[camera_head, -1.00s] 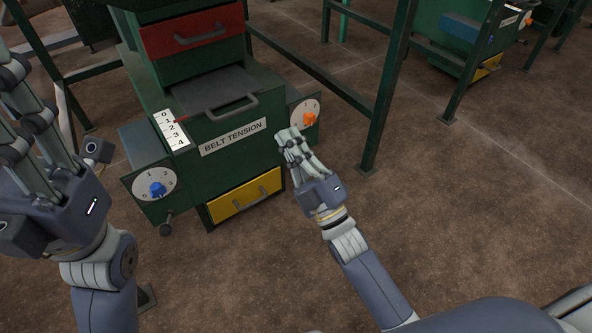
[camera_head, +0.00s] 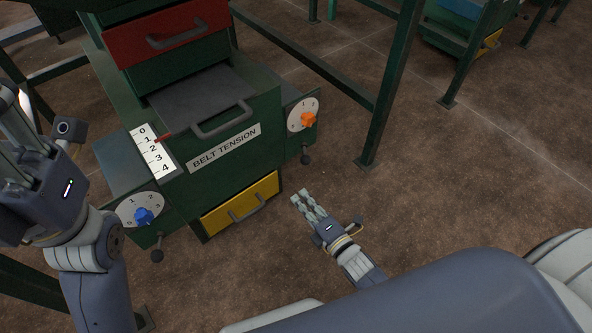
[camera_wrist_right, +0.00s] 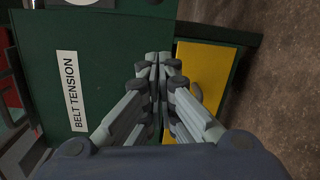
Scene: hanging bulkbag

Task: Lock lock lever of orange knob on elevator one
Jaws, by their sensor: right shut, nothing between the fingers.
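The orange knob (camera_head: 308,120) sits on a white numbered dial on the right side of the green "BELT TENSION" cabinet (camera_head: 200,107). Below that dial a dark lever with a round ball end (camera_head: 305,160) hangs down. My right gripper (camera_head: 299,196) is shut and empty, below this lever and just right of the yellow drawer. In the right wrist view its closed fingers (camera_wrist_right: 160,62) point at the cabinet front; the orange knob does not show there.
A blue knob (camera_head: 143,216) with its own ball-ended lever (camera_head: 157,256) is on the cabinet's left side. A yellow drawer (camera_head: 242,203), a red drawer (camera_head: 168,34) and a grey handle (camera_head: 222,121) are on the front. A green frame post (camera_head: 393,85) stands at right.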

